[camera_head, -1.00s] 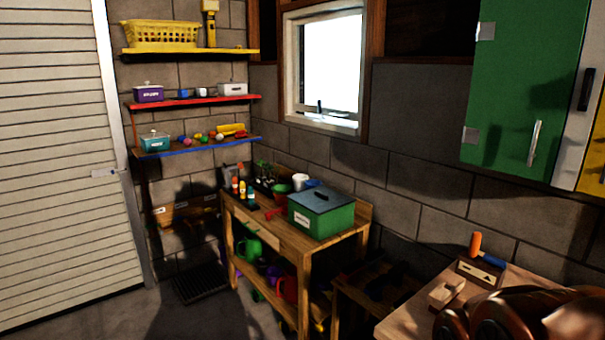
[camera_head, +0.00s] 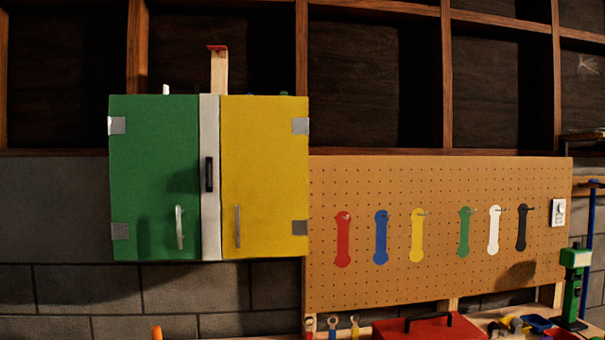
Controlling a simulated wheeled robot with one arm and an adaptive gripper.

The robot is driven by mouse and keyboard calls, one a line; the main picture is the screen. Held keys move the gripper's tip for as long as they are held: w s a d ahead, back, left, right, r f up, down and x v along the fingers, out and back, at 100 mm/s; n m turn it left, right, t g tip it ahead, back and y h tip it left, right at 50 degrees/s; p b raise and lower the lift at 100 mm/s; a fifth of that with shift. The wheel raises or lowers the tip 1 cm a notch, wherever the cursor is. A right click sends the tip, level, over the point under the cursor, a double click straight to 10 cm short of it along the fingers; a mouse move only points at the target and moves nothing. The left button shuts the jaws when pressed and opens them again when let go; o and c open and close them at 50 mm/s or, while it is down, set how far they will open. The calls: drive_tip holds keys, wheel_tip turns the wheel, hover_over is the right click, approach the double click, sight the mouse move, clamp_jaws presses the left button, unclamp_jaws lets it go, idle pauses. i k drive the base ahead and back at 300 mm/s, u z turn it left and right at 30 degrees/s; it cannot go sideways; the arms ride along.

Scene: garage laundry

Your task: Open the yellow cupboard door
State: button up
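The yellow cupboard door (camera_head: 265,165) is the right door of a wall cupboard and is shut. Its silver handle (camera_head: 238,226) stands upright low on its left side. Two grey hinges (camera_head: 300,126) show along its right edge. The green door (camera_head: 152,165) on the left is also shut, with its own silver handle (camera_head: 179,228). A white strip (camera_head: 210,200) with a black handle (camera_head: 209,174) lies between the two doors. My gripper is not in view.
A pegboard (camera_head: 440,270) with several coloured hanging shapes is right of the cupboard. Below it, a red toolbox (camera_head: 428,328) and tools stand on a bench. Dark wooden shelves (camera_head: 375,85) run above. The space before the doors looks clear.

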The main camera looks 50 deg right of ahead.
sight(263, 139)
drive_tip(key=z, duration=0.65)
drive_tip(key=k, duration=0.55)
drive_tip(key=u, duration=1.15)
drive_tip(key=i, duration=0.75)
drive_tip(key=z, duration=0.6)
drive_tip(key=i, duration=0.75)
drive_tip(key=z, duration=0.7)
